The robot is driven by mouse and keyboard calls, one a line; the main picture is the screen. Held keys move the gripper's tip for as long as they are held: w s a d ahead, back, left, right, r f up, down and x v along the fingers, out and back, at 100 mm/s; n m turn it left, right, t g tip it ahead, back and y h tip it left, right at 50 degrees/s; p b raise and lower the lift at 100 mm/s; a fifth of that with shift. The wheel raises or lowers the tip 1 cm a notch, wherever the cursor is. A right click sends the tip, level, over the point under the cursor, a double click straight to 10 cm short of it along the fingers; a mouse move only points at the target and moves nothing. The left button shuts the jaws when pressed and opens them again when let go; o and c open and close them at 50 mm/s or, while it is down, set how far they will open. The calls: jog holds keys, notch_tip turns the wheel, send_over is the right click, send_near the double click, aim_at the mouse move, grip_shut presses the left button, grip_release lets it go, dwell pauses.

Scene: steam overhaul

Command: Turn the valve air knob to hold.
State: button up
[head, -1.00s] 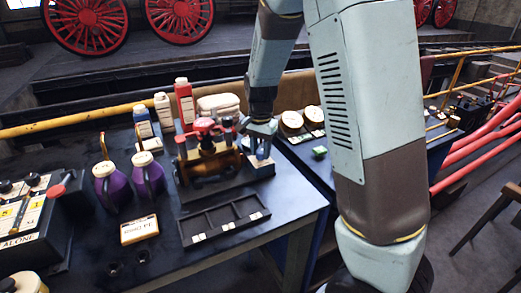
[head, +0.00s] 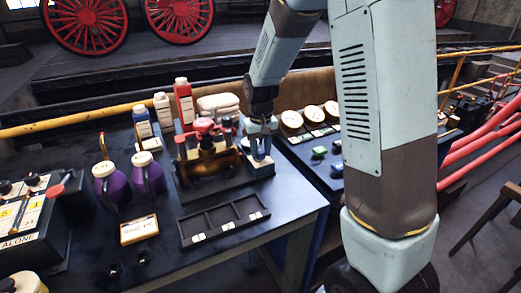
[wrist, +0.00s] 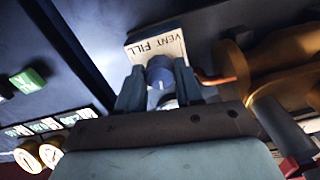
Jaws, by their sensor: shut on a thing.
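The air knob is a round blue knob (wrist: 160,72) in front of a cream label plate (wrist: 158,45) that reads VENT and FILL in the wrist view. My gripper (wrist: 159,88) has one finger on each side of the knob and is shut on it. In the head view my gripper (head: 261,148) points down at the small base right of the brass valve (head: 212,165) with red handles. The fingers largely hide the knob there. A pale mark shows on the knob, but I cannot tell which setting it points to.
The brass valve body (wrist: 285,85) stands close on the right in the wrist view. A black divided tray (head: 225,220) lies in front. Purple jugs (head: 108,188) stand left.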

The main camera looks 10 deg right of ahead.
aim_at(261, 151)
jog(key=shift+n, duration=0.8)
jog(key=o, duration=1)
jog(key=shift+o, duration=0.2)
notch_tip(261, 151, up, 14)
jog(key=shift+f, duration=0.15)
jog(key=s+d+r+m+t, duration=0.1)
jog(key=s+d+r+t, duration=0.1)
jog(key=s, duration=0.6)
jog(key=s+d+r+m+t, duration=0.1)
jog(key=s+d+r, duration=0.2)
jog(key=s+d, duration=0.2)
jog(key=s+d+r+m+t, duration=0.1)
jog(key=s+d+r+t, duration=0.1)
jog(key=s, duration=1)
jog(key=shift+d+r+t, duration=0.3)
jog(key=shift+d+r, duration=0.3)
jog(key=shift+d, duration=0.1)
